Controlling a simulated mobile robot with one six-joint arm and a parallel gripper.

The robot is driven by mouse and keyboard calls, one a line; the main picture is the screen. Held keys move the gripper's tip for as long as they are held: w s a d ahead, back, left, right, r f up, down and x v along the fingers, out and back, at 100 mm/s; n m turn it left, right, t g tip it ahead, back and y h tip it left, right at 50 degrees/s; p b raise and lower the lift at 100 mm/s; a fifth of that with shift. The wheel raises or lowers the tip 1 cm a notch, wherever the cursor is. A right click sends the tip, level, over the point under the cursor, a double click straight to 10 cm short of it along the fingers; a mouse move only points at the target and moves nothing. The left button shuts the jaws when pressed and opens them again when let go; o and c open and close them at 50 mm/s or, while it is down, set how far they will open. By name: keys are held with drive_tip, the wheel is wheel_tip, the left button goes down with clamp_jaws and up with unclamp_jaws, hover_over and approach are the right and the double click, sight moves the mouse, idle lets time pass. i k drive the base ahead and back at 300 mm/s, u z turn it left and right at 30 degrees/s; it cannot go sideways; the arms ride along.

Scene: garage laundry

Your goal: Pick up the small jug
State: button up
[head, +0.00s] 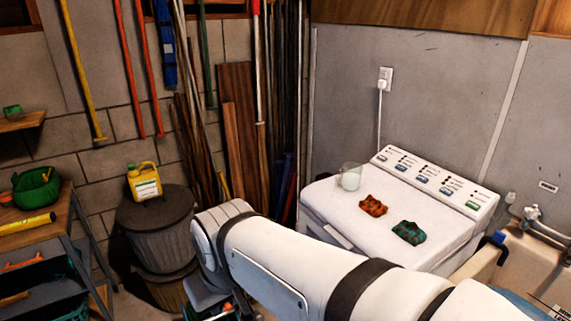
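A small whitish, partly see-through jug (350,177) stands upright on top of the white washing machine (325,212), near its back left corner. My arm crosses the lower middle of the head view, in front of the machine and below the jug, apart from it. The arm bends down at its left end.
A yellow container (145,181) stands on a lidded grey bin (157,235). A sink (537,266) is at right, a workbench (60,215) at left.

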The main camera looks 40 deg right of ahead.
sight(347, 179)
drive_tip(key=z, duration=0.25)
drive_tip(key=i, duration=1)
drive_tip(key=z, duration=0.6)
drive_tip(key=k, duration=0.9)
drive_tip(key=z, duration=0.15)
drive_tip(key=i, duration=0.9)
drive_tip(key=u, duration=0.05)
